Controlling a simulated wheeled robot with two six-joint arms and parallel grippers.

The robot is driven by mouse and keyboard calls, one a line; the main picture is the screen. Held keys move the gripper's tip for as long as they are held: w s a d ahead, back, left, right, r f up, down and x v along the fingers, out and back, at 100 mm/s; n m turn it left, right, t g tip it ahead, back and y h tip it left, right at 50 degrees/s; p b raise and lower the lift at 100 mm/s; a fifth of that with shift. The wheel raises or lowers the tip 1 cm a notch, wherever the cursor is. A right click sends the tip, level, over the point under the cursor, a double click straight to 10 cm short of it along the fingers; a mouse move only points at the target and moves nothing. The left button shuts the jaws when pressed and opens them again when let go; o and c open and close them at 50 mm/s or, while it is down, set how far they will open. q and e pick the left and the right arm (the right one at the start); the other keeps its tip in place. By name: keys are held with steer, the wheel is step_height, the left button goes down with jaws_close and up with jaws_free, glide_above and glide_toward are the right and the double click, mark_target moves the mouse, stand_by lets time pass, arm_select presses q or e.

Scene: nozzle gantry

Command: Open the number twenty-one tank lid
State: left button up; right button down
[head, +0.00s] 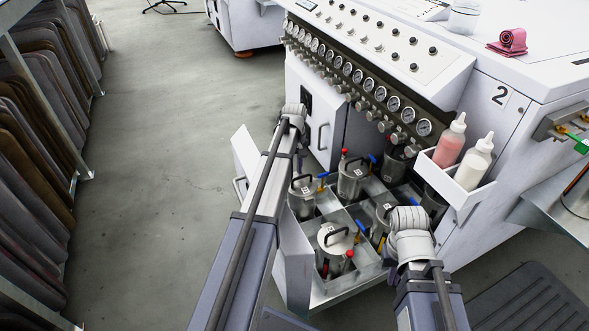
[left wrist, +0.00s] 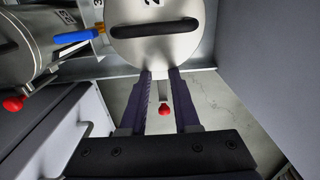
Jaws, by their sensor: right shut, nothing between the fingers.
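In the left wrist view, a round metal tank lid (left wrist: 155,47) with a black bar handle (left wrist: 155,30) fills the top. Only part of its number shows, a digit like a 2, cut by the edge. A short lever with a red knob (left wrist: 165,108) sticks out from that tank. My left gripper (left wrist: 160,75) is open, its fingers either side of the lever with gaps visible. In the head view, several lidded tanks stand in the open drawer, including a front one (head: 335,237); their numbers are too small to read.
Another tank (left wrist: 28,45) with a red knob is at the left of the wrist view, near a blue-tipped valve (left wrist: 75,37). In the head view, bottles (head: 449,142) stand in a side holder beside the drawer. Grey floor (head: 170,140) is clear at the left.

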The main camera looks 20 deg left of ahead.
arm_select(q)
jaws_close()
stand_by(0.9)
